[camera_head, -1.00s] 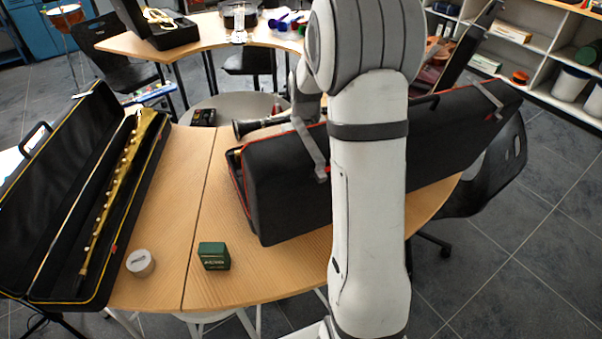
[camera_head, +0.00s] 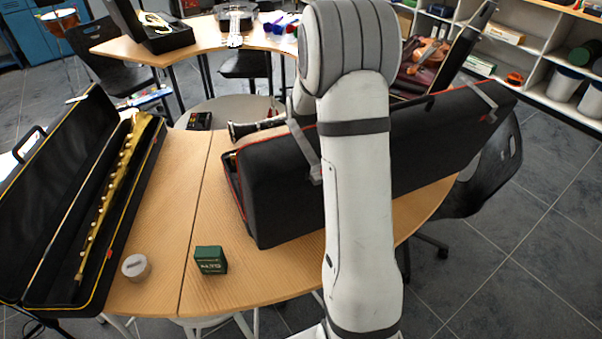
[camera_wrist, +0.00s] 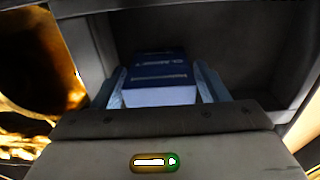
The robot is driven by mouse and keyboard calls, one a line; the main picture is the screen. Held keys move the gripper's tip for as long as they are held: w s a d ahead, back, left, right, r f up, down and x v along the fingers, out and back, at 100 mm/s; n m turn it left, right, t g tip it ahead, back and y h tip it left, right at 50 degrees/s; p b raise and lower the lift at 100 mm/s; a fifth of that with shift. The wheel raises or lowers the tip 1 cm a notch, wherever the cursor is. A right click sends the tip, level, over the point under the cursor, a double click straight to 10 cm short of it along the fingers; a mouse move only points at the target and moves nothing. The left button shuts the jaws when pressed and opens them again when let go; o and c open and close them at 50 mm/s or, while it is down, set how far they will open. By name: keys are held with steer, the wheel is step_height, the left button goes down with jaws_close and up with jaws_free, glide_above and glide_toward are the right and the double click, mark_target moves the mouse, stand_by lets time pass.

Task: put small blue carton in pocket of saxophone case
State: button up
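The small blue carton (camera_wrist: 160,78) is in the wrist view, its pale end towards the camera. My gripper (camera_wrist: 160,88) has a finger along each side of it and appears shut on it. Dark walls of a case compartment (camera_wrist: 215,35) surround the carton; whether it touches the bottom cannot be told. Shiny brass (camera_wrist: 40,60) shows at the left of the wrist view. In the head view, a black case with red trim (camera_head: 285,190) stands behind my arm. My gripper and the blue carton are hidden there.
A green box (camera_head: 210,260) and a round grey-white tin (camera_head: 136,267) are on the table's near part. An open yellow-trimmed case (camera_head: 45,210) with a long golden instrument (camera_head: 115,185) lies at left. A dark instrument (camera_head: 255,127) protrudes beside the red-trimmed case.

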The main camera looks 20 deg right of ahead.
steer(key=shift+o, duration=0.8)
steer(key=shift+r, duration=0.1)
steer(key=shift+r, duration=0.2)
step_height(320, 180, up, 12)
steer(key=shift+f, duration=0.1)
